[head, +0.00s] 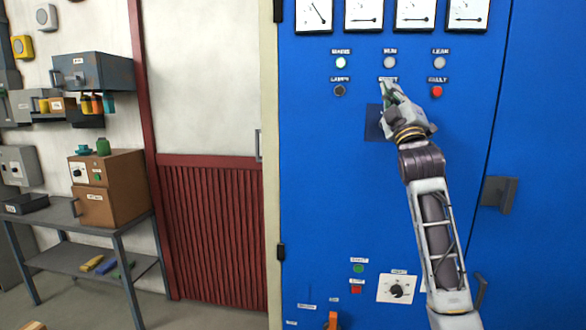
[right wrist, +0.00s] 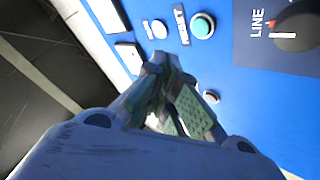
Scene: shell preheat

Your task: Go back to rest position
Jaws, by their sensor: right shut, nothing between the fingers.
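My right gripper (head: 387,92) is raised in front of the upper part of a blue cabinet (head: 335,190), over the lower row of the panel. Its fingers are shut with nothing between them; they also show in the right wrist view (right wrist: 162,70). In the head view the gripper hides what lies under the middle label of that row. I cannot tell whether the fingers touch the panel. My left gripper is not in view.
A black button (head: 339,90) and a red one (head: 437,91) flank the gripper. Gauges line the cabinet top. A white-plated knob (head: 397,290) sits low on the cabinet, and a dark handle (head: 497,195) juts out at right. A bench (head: 75,260) stands left.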

